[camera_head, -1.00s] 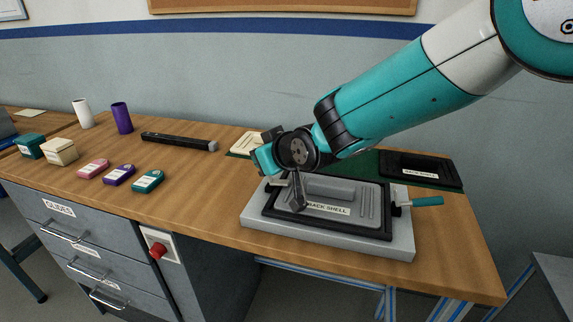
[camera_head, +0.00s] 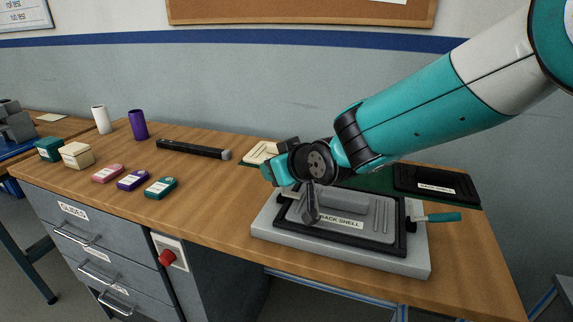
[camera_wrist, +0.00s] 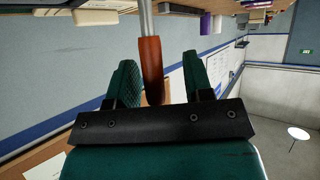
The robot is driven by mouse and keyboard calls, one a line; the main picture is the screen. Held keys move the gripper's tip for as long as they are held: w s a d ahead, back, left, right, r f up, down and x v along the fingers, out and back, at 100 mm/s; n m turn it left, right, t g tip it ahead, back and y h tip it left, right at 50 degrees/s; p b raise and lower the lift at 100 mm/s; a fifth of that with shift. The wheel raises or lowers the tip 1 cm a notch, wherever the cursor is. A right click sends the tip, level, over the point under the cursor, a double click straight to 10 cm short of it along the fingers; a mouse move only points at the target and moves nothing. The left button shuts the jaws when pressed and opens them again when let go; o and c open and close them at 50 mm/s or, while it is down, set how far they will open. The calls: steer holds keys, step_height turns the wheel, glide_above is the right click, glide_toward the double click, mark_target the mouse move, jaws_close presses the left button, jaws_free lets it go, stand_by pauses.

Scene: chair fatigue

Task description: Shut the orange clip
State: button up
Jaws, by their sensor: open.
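The orange clip's handle (camera_wrist: 151,72) shows in the wrist view, on a pale metal rod. It lies between the two green fingers of my gripper (camera_wrist: 157,62), which are apart, with room visible on both sides; I cannot make out contact. In the head view my gripper (camera_head: 272,172) is over the left end of the grey fixture (camera_head: 345,256), and the orange handle is hidden there. A metal clip part (camera_head: 288,195) shows just below my gripper. The fixture holds a dark frame with a grey panel labelled BACK SHELL (camera_head: 341,221).
A teal-handled clip (camera_head: 440,217) sticks out at the fixture's right end. A black tray (camera_head: 436,184) lies on a green mat behind it. A black bar (camera_head: 193,149), small coloured boxes and two cylinders stand on the left of the wooden bench (camera_head: 215,205).

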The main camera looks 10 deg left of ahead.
steer(key=b+v, duration=0.2)
steer(key=v, duration=1.5)
steer(key=shift+s, duration=0.2)
steer(key=shift+d+r, duration=0.1)
steer(key=s+d+m+g+h+p, duration=0.3)
steer(key=s+d+g, duration=0.5)
steer(key=s+d, duration=0.8)
steer(key=s+h+p, duration=0.1)
steer(key=s+p, duration=0.1)
steer(key=s, duration=0.1)
steer(key=shift+d+h+p, duration=0.2)
steer(key=shift+h+p, duration=0.1)
steer(key=shift+p, duration=0.1)
steer(key=shift+w, duration=0.1)
steer(key=shift+c, duration=0.4)
